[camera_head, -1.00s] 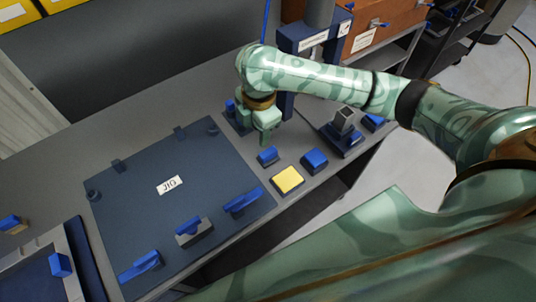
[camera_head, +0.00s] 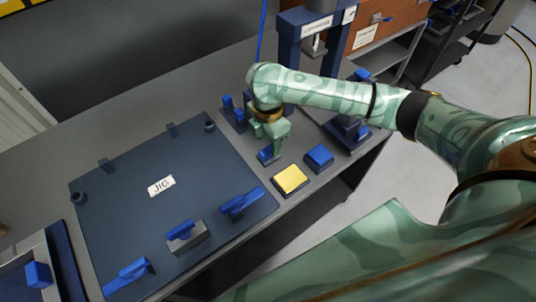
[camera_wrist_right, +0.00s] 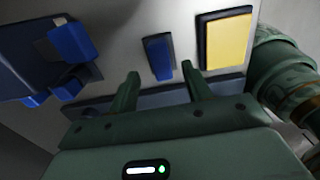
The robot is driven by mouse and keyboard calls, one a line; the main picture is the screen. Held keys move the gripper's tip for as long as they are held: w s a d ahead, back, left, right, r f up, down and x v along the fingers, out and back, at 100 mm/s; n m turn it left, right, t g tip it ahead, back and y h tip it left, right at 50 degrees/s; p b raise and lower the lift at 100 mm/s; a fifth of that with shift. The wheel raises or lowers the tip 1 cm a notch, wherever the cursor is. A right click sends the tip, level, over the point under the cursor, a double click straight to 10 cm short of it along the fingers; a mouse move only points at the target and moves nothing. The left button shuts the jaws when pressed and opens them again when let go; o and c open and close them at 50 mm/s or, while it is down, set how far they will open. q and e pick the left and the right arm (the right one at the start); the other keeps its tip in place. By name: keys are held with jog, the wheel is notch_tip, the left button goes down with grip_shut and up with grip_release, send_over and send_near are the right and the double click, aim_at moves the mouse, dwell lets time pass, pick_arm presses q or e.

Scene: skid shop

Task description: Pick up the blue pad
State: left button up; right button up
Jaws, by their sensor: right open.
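A narrow blue pad (camera_head: 267,155) on a dark base lies on the grey bench, partly hidden by my right gripper (camera_head: 272,140) in the head view. In the right wrist view this blue pad (camera_wrist_right: 159,57) shows just beyond and between the fingertips of my right gripper (camera_wrist_right: 160,72). The right gripper is open and points down, with nothing held. Whether its fingers reach down around the pad I cannot tell. A second, wider blue pad (camera_head: 318,156) lies to the right in the head view. My left gripper is out of view.
A yellow pad (camera_head: 290,179) lies close beside the narrow blue pad; it also shows in the right wrist view (camera_wrist_right: 227,40). A block with blue pegs (camera_head: 229,106) stands behind. The flat JIG plate (camera_head: 130,210) with blue clamps covers the left. A dark press frame (camera_head: 289,40) stands behind.

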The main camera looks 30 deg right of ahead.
aim_at(269, 149)
notch_tip(269, 149, down, 4)
jog(key=shift+d+r+b, duration=0.1)
jog(key=shift+d+b, duration=0.05)
jog(key=shift+b, duration=0.7)
jog(key=shift+r, duration=0.1)
jog(key=c, duration=1.1)
jog(key=shift+r, duration=0.1)
grip_shut()
jog(key=shift+r+p, duration=0.35)
jog(key=shift+p, duration=0.05)
notch_tip(269, 149, up, 3)
jog(key=shift+f+p, duration=0.2)
jog(key=shift+p, duration=0.75)
jog(key=s+a+r+p, duration=0.1)
jog(key=s+r+p, duration=0.7)
jog(key=s, duration=0.6)
jog(key=shift+a+r, duration=0.2)
jog(key=shift+r, duration=0.55)
